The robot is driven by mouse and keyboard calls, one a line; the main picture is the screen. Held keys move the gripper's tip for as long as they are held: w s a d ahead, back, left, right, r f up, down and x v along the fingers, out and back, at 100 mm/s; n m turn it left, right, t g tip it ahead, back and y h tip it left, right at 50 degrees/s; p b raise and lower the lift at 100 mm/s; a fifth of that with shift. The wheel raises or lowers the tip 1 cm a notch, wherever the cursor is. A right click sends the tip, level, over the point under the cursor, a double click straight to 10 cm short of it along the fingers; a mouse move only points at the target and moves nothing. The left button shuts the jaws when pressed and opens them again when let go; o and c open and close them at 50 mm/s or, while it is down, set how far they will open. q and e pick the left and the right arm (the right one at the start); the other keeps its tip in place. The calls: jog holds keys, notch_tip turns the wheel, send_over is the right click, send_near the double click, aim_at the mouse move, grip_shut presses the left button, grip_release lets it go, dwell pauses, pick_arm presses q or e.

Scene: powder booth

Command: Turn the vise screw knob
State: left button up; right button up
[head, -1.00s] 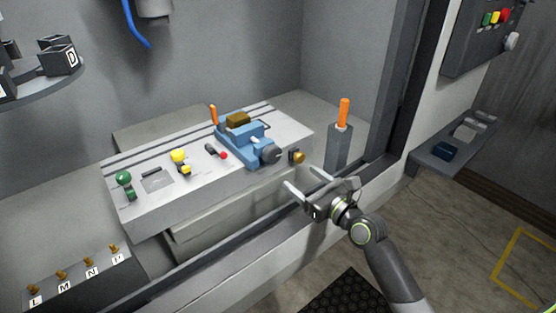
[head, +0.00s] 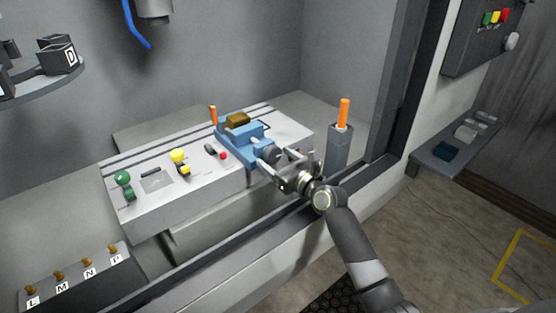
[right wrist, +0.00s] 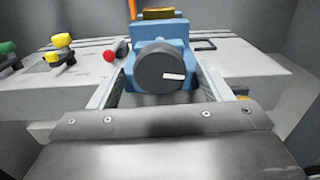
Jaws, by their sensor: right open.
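The blue vise (head: 236,150) sits on the grey slotted table, with a brown block (head: 238,119) in its jaws. Its dark round screw knob (head: 271,152) faces the front; in the right wrist view the knob (right wrist: 158,68) shows a white mark right of its middle. My right gripper (head: 272,162) is open, at the front of the knob. In the right wrist view its fingers (right wrist: 158,88) stand one on each side of the knob, with a gap on both sides. The knob's brass-coloured neighbour is mostly hidden by the gripper. My left gripper is not in view.
Left of the vise on the table (head: 150,211) stand a red-tipped lever (head: 222,155), a yellow knob (head: 178,156) and a green knob (head: 122,177). A grey post with an orange handle (head: 343,113) stands close right. The booth's front sill runs below my arm.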

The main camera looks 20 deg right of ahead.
jog(key=c, duration=1)
jog(key=n, duration=0.4)
jog(key=shift+p, duration=0.35)
jog(key=n, duration=0.3)
jog(key=shift+n, duration=0.3)
jog(key=n, duration=0.2)
jog(key=shift+d+n, duration=0.1)
jog(key=shift+n, duration=0.2)
jog(key=n+b, duration=0.1)
jog(key=n, duration=0.2)
jog(key=shift+n, duration=0.4)
jog(key=n+b, duration=0.2)
jog(key=n, duration=0.3)
jog(key=shift+n, duration=0.3)
